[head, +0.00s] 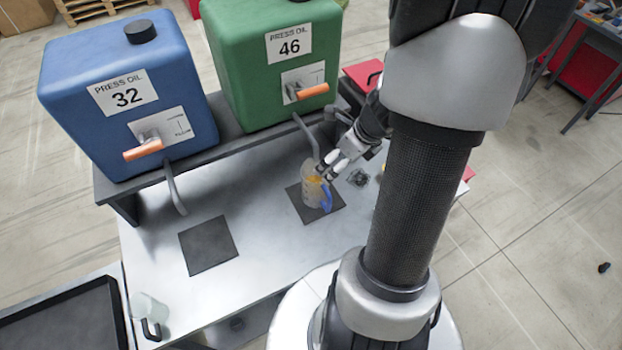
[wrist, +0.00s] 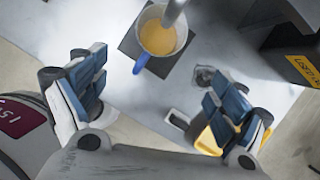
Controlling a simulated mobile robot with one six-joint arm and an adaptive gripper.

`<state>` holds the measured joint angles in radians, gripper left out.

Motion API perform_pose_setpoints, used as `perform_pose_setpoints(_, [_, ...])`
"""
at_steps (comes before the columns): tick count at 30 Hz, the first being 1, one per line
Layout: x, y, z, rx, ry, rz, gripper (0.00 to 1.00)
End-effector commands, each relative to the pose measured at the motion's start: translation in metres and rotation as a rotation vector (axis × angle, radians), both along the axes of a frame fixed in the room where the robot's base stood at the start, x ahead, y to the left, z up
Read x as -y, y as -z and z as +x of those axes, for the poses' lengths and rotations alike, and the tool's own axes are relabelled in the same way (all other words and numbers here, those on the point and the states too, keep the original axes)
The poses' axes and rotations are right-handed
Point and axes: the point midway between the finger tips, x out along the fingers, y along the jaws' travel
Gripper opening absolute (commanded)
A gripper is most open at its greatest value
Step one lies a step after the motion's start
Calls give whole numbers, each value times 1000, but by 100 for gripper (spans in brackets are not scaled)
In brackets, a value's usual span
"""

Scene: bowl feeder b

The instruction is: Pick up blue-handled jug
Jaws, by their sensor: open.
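The blue-handled jug (head: 313,191) stands upright on a dark square mat under the green tank's spout, with amber liquid in it. Its blue handle (head: 326,199) faces the front right. In the wrist view the jug (wrist: 160,36) is at the top centre, with its handle (wrist: 142,62) pointing down towards my gripper. My gripper (head: 328,171) is just right of the jug in the head view. In the wrist view my gripper (wrist: 160,107) has its fingers wide apart with nothing between them. The jug lies beyond the fingertips, apart from them.
The green tank (head: 262,75) and blue tank (head: 125,100) stand behind on a shelf. The green tank's spout (head: 306,136) hangs over the jug. An empty mat (head: 208,246) lies to the left. A clear jug with a dark handle (head: 150,312) stands at the front left by a black tray (head: 65,322).

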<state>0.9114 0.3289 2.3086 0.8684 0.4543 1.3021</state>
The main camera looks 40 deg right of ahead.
Motion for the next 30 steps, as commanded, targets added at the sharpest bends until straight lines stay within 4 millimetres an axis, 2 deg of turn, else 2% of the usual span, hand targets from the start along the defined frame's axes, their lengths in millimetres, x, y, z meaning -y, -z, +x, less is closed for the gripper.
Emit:
perform_pose_setpoints(1, [-2,16,4,-2,-4,2,90])
perform_pose_setpoints(3, [-3,31,10,-2,-6,1,90])
perform_pose_setpoints(12, [-6,86,33,-1,-9,0,90])
perform_pose_setpoints(22, [-8,103,41,-1,-9,-3,90])
perform_pose_setpoints(30, [-11,141,54,-1,-9,-1,90])
